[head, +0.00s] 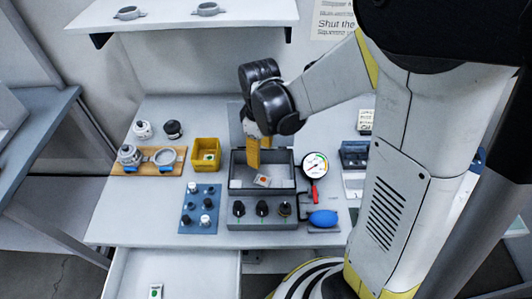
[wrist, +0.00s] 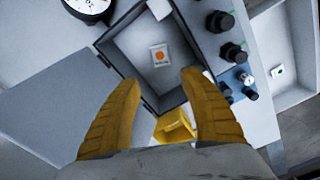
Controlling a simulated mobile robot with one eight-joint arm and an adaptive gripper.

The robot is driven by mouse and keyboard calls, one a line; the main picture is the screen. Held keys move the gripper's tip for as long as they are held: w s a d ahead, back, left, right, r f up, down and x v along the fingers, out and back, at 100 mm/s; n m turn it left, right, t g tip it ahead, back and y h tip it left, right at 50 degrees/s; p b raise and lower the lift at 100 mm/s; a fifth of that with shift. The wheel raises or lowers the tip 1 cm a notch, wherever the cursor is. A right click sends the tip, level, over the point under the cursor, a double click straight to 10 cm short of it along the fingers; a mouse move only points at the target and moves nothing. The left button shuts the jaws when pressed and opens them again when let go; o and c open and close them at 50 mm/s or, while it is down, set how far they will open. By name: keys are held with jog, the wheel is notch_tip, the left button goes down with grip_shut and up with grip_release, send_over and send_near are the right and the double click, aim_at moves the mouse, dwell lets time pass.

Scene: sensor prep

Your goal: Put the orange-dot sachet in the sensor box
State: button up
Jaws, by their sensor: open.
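The orange-dot sachet (head: 262,181) is a small white packet lying on the floor of the open grey sensor box (head: 235,191). In the wrist view the sachet (wrist: 160,55) lies flat inside the walls of the box (wrist: 120,57), apart from my fingers. My gripper (head: 253,158) is over the box, pointing down, with yellow fingers. In the wrist view my gripper (wrist: 160,79) is open, its fingers spread and nothing between them. The box lid (wrist: 65,100) is swung open.
A yellow bin (head: 206,144) holding a sachet stands left of the box. Knobs (head: 262,209) line the box's front; a blue board (head: 187,218) with fittings is left. A gauge (head: 315,165) and blue bulb (head: 323,218) are right. An open drawer (head: 200,275) holds a green-dot sachet (head: 156,292).

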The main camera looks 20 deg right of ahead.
jog(key=s+r+m+t, duration=0.7)
jog(key=s+r, duration=0.3)
jog(key=r, duration=0.4)
jog(key=shift+d+r+m, duration=0.15)
jog(key=shift+r+m, duration=0.05)
jog(key=shift+m, duration=0.6)
jog(key=shift+s, duration=0.1)
